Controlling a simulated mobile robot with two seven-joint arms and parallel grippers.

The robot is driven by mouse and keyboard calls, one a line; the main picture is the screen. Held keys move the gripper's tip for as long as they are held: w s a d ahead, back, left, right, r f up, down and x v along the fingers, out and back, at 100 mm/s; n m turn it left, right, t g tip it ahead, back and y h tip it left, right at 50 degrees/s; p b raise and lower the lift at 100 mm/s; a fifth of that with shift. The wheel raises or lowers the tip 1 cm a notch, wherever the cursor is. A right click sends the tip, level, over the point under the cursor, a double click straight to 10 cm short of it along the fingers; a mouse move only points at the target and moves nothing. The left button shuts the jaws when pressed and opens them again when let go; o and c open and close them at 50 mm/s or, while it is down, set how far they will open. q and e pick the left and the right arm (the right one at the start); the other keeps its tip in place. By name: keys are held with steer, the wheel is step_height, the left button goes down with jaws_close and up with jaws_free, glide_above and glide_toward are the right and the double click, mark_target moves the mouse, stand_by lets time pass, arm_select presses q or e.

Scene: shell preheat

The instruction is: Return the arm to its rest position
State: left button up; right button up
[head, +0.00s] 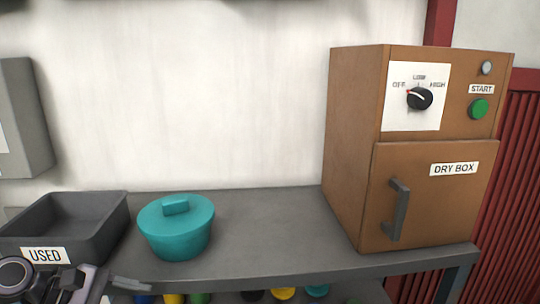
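Part of my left arm and gripper (118,287) shows at the bottom left, in front of the shelf edge. The fingers are mostly cut off by the frame, so I cannot tell whether they are open or shut. My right gripper is not in view. The brown dry box (350,150) stands at the right with its door (440,200) shut. Its black knob (420,99) has its mark pointing left, toward OFF. The green START button (479,109) and a grey round lamp (487,68) are beside it.
A teal lidded pot (175,232) stands on the grey shelf (270,225). A dark tray labelled USED (98,236) is at the left; it looks empty. The shelf between pot and dry box is clear. Several coloured things (283,293) show below the shelf. A grey wall box (28,115) hangs left.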

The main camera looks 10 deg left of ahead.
arm_select(q)
steer(key=s+d+f+m+t+y+p, duration=0.25)
steer(key=s+d+f+m+p, duration=0.2)
steer(key=d+f+m, duration=0.65)
steer(key=s+f+m+t+y+p, duration=0.2)
steer(key=s+m, duration=0.4)
steer(key=s, duration=0.3)
step_height(320, 180, down, 2)
steer(key=y+p, duration=0.1)
steer(key=y, duration=0.1)
steer(key=shift+a+m+y, duration=0.25)
steer(key=shift+m+y, duration=0.1)
steer(key=shift+m, duration=0.05)
